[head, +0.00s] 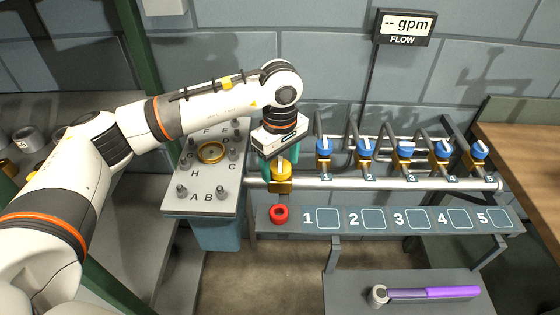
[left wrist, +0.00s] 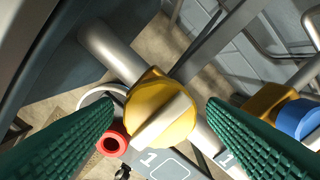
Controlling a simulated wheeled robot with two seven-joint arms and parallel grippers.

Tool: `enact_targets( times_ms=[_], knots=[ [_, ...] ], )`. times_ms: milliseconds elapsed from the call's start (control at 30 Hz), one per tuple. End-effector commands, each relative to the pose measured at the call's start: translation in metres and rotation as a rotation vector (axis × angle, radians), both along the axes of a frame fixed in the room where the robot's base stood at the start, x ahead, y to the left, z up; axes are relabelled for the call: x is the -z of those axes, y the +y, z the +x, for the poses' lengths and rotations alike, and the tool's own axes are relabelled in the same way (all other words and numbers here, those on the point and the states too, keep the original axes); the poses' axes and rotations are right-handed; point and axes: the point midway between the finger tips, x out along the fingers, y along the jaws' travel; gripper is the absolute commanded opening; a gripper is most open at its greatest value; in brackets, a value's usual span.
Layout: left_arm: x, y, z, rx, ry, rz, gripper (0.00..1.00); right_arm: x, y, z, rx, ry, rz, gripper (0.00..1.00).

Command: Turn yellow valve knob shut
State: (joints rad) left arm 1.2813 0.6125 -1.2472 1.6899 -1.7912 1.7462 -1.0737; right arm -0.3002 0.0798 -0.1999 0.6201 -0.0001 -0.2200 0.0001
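The yellow valve knob (head: 282,168) sits on a brass valve body (head: 280,186) at the left end of the grey pipe. In the left wrist view the yellow knob (left wrist: 160,112) has a raised ridge running diagonally across its top. My left gripper (head: 281,160) is over the knob, pointing down. Its two green fingers are open, one on each side of the knob, with visible gaps in the left wrist view (left wrist: 160,105). My right gripper is not in view.
Several blue-knobbed valves (head: 406,149) stand along the pipe to the right. A red ring (head: 279,214) lies on the numbered shelf (head: 260,221) in front. A flow display (head: 404,27) reads "-- gpm". A purple-handled tool (head: 433,293) lies on a lower shelf. A lettered plate (head: 174,206) is left.

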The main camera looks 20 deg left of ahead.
Motion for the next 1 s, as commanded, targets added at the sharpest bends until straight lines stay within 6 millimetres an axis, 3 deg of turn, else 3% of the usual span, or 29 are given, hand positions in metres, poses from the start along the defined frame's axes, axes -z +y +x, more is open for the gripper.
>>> enact_targets(
  times_ms=[233,367,800,1000],
  knots=[
    [0.000,0.000,0.000,-0.001,0.001,0.000,0.66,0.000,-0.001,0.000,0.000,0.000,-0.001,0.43],
    [-0.011,0.000,0.001,-0.001,-0.002,-0.001,0.66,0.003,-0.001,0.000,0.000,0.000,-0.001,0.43],
    [-0.097,-0.001,0.000,0.000,-0.003,-0.001,0.66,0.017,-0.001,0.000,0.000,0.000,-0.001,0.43],
    [-0.117,0.000,0.000,-0.001,0.000,0.001,0.66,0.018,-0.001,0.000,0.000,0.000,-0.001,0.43]
  ],
)
